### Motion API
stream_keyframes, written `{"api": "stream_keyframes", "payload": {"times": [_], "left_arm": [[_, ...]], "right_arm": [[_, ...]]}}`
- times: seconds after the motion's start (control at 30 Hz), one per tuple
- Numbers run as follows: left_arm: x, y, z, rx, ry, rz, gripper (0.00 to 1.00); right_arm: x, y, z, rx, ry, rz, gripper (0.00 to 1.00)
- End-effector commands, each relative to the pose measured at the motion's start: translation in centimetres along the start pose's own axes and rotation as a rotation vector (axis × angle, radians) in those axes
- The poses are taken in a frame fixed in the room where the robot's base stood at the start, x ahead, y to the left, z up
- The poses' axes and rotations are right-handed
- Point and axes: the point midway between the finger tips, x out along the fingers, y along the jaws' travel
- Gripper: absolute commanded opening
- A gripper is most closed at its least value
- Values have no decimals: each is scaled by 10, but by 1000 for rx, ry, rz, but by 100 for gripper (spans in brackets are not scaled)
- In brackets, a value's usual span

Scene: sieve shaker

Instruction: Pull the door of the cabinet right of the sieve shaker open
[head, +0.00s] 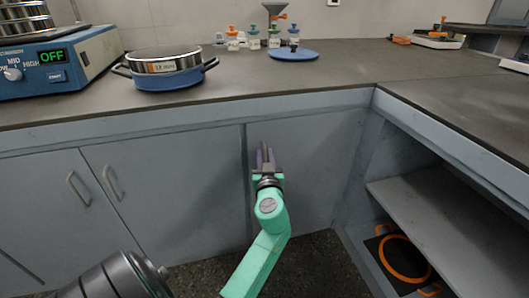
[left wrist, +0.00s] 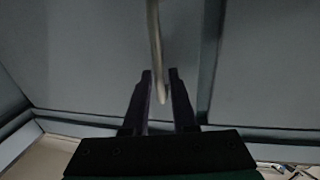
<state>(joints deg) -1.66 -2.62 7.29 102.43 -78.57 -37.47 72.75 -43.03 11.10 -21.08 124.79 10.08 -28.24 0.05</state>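The sieve shaker (head: 62,60) is a blue machine with a lit OFF display at the upper left of the head view. The cabinet door (head: 310,170) right of it is a blue-grey panel below the counter, and it looks shut. My left gripper (head: 265,156) is in front of this door, just right of the seam. In the left wrist view the bar handle (left wrist: 156,50) reaches between the two fingers of the left gripper (left wrist: 161,80). The fingers are open with gaps beside the bar. In the head view the gripper hides the handle. My right gripper is not in view.
Two more shut doors with bar handles (head: 78,189) are on the left. An open shelf unit (head: 450,215) stands on the right. Dark floor shows below.

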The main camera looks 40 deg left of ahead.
Motion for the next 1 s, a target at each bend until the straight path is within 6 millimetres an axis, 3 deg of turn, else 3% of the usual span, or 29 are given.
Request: {"api": "stream_keyframes", "payload": {"times": [0.03, 0.07, 0.1, 1.0], "left_arm": [[0, 0, 0, 0, 0, 0, 14], [0, 0, 0, 0, 0, 0, 3], [0, 0, 0, 0, 0, 0, 0], [0, 0, 1, 1, -2, 0, 0]], "right_arm": [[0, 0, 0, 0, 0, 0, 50], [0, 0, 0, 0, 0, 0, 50], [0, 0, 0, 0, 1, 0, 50], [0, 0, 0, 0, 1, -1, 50]]}}
